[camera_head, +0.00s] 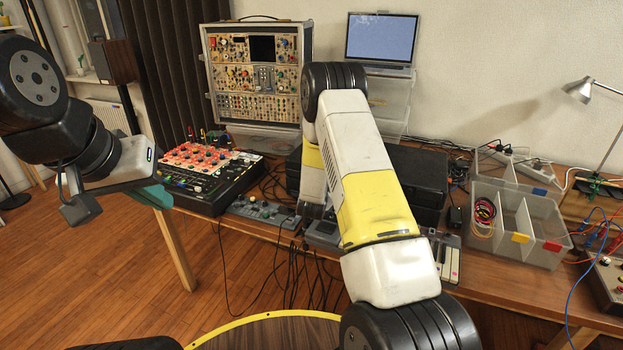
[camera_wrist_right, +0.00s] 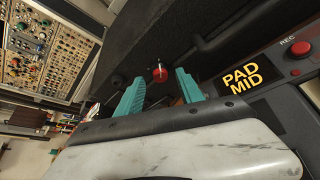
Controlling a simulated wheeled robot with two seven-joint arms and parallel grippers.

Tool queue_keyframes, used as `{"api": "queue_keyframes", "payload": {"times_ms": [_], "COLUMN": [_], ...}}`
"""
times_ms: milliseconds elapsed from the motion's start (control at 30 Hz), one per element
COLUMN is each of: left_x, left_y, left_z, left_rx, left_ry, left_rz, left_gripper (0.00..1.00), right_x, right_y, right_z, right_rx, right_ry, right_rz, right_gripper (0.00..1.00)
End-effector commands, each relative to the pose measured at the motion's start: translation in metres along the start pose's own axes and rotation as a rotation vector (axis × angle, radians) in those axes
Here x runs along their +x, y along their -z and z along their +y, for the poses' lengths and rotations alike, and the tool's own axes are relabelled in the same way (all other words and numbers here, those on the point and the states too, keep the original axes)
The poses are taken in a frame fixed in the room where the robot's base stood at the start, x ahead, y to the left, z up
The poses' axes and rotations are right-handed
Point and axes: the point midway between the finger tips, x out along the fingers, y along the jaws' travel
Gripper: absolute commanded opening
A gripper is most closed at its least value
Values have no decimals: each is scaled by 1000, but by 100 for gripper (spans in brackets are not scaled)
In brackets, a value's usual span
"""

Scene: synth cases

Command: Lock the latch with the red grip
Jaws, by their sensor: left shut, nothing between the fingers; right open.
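A small red grip (camera_wrist_right: 160,74) shows in the right wrist view on the front of a dark case (camera_wrist_right: 130,40). It seems to be part of a latch whose details are too small to read. My right gripper (camera_wrist_right: 158,90) is open, its two teal fingers on either side of the red grip in the picture; I cannot tell whether they touch it. In the head view the black case (camera_head: 424,172) stands on the desk, and my right arm covers its middle and the right gripper. My left gripper (camera_head: 158,196) is shut and empty, left of the desk, far from the case.
A device labelled PAD MID (camera_wrist_right: 243,78) sits close to the right gripper. A mixer (camera_head: 205,175), a synth rack (camera_head: 255,75), a laptop (camera_head: 381,40) and a clear divided bin (camera_head: 515,222) surround the case. Loose cables hang over the desk's front edge.

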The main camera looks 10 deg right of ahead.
Motion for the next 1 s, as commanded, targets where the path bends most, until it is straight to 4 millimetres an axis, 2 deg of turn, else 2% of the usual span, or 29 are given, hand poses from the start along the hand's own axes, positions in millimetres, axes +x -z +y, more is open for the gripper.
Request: {"api": "queue_keyframes", "payload": {"times_ms": [200, 333, 467, 767, 867, 967, 1000], "left_x": [0, 0, 0, 0, 0, 0, 0], "left_y": [0, 0, 0, 0, 0, 0, 0], "left_z": [0, 0, 0, 0, 0, 0, 0], "left_rx": [0, 0, 0, 0, 0, 0, 0], "left_ry": [0, 0, 0, 0, 0, 0, 0], "left_rz": [0, 0, 0, 0, 0, 0, 0], "left_gripper": [0, 0, 0, 0, 0, 0, 0], "right_x": [-39, -54, -60, -61, -65, -80, -90], "right_y": [0, 0, 0, -3, -25, -73, -96], "right_z": [0, 1, 0, 0, 0, -4, -8], "right_rx": [1, 1, 0, 5, 40, 132, 186], "right_ry": [0, -1, 0, 3, 37, 119, 166], "right_rz": [1, 0, 1, -5, -44, -129, -169], "right_gripper": [44, 44, 44, 44, 44, 44, 44]}}
